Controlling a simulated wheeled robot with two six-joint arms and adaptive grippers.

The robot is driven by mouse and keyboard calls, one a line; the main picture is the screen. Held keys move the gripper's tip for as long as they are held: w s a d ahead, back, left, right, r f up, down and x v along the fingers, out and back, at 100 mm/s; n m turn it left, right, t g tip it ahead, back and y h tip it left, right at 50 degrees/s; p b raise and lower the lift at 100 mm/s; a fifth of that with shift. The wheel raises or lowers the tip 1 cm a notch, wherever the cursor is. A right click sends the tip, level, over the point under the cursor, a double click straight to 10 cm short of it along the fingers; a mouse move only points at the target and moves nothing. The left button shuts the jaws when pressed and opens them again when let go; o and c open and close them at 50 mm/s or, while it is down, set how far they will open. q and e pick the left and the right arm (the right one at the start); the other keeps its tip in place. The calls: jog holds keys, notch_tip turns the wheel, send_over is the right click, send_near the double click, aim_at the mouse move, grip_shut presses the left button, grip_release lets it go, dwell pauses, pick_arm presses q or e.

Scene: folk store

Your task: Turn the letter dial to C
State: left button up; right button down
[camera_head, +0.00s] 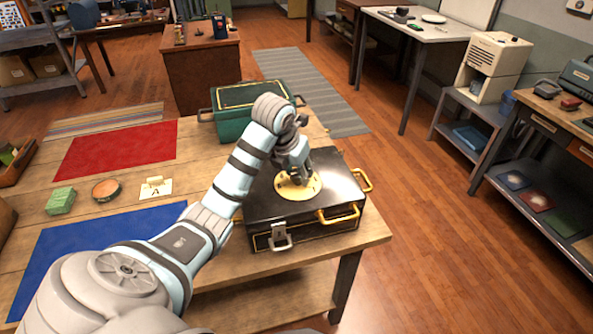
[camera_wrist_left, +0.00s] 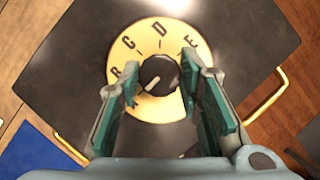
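The yellow letter dial (camera_head: 298,186) lies on the lid of a black case (camera_head: 262,205) on the wooden table. In the left wrist view the dial face (camera_wrist_left: 180,107) shows C, D, E and a partly covered letter left of C. Its dark round knob (camera_wrist_left: 160,74) has a pale mark toward the lower left, away from the C. My left gripper (camera_head: 297,174) is over the dial. In the wrist view its green-padded fingers (camera_wrist_left: 160,95) are apart, one on each side of the knob; I cannot tell whether they touch it. My right gripper is not in view.
A green case (camera_head: 228,128) stands behind the black case. A card marked A (camera_head: 156,190), a round tin (camera_head: 106,190) and a green block (camera_head: 61,200) lie to the left, between red (camera_head: 115,150) and blue (camera_head: 80,250) mats. Yellow handles stick out from the black case.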

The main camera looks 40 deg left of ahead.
pick_arm(q)
jog(key=c, duration=0.4)
jog(key=shift+m, duration=0.3)
jog(key=m+h, duration=0.1)
jog(key=m, duration=0.1)
jog(key=shift+a+m+p, duration=0.1)
jog(key=shift+m+p, duration=0.2)
jog(key=shift+p, duration=0.05)
jog(key=m+h, duration=0.1)
jog(key=m, duration=0.3)
jog(key=shift+a+m+g+h, duration=0.1)
jog(key=shift+m+g+h, duration=0.2)
jog(key=shift+h, duration=0.1)
jog(key=m, duration=0.2)
jog(key=m+g+h, duration=0.1)
jog(key=m, duration=0.2)
jog(key=shift+w+h, duration=0.15)
jog(key=shift+h, duration=0.15)
jog(key=shift+w+a+m+g+h, duration=0.15)
jog(key=shift+m+g, duration=0.35)
jog(key=shift+m, duration=0.7)
jog(key=shift+s+d+m+g+h, duration=0.15)
jog(key=shift+m+g, duration=0.35)
jog(key=shift+m, duration=0.7)
jog(key=shift+w+a, duration=0.1)
jog(key=o, duration=1.2)
jog(key=shift+c, duration=0.2)
